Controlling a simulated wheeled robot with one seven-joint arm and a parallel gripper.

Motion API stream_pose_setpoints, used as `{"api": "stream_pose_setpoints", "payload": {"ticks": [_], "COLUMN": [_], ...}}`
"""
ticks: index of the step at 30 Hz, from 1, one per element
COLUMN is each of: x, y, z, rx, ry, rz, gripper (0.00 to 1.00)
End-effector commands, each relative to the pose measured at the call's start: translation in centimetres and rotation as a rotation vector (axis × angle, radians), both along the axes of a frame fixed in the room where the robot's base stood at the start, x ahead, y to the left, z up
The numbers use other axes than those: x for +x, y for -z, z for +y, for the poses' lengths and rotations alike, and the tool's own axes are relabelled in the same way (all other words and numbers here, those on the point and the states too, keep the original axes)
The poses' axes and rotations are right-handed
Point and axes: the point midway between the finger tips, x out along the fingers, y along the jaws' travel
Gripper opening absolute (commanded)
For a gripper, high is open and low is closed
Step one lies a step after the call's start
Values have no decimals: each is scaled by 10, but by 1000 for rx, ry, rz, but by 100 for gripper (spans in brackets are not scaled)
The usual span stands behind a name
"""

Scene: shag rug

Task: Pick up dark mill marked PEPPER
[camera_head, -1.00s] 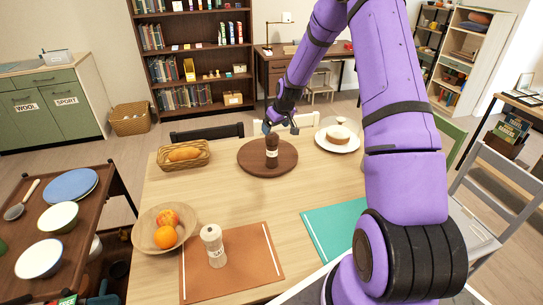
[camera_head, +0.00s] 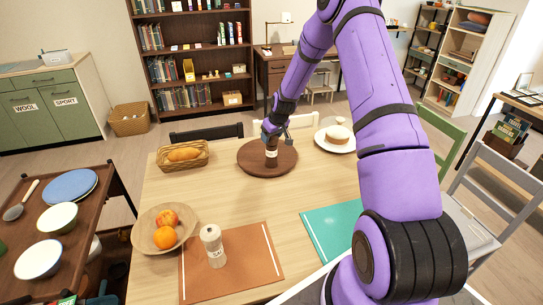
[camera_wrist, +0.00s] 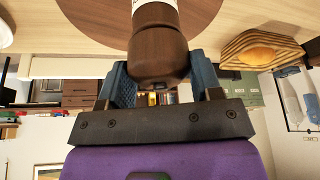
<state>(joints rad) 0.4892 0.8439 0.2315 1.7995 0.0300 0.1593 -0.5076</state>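The dark brown mill (camera_head: 271,160) with a white label band stands upright on the round wooden board (camera_head: 253,166). The label is too small to read. My gripper (camera_head: 276,134) is at the mill's top in the head view. In the wrist view, which is upside down, the mill's dark cap (camera_wrist: 157,50) lies between the two blue fingers of my gripper (camera_wrist: 163,82). The fingers look spread to either side of it; firm contact cannot be made out. A pale mill (camera_head: 213,245) stands on the orange placemat (camera_head: 248,264).
A bread basket (camera_head: 183,156) stands left of the board and a plate with a cake (camera_head: 337,137) to its right. A fruit bowl (camera_head: 150,237) is at the front left, a teal placemat (camera_head: 330,228) at the front right. The table's middle is clear.

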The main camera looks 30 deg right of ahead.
Motion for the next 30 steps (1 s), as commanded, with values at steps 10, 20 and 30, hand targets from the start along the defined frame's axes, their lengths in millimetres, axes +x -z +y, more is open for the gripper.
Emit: {"api": "stream_pose_setpoints", "payload": {"ticks": [10,20,30], "x": [0,0,-29], "y": [0,-14,-39], "z": [0,0,9], "rx": [0,-1,1], "ry": [0,0,1], "rz": [0,-2,2], "gripper": [16,15,15]}}
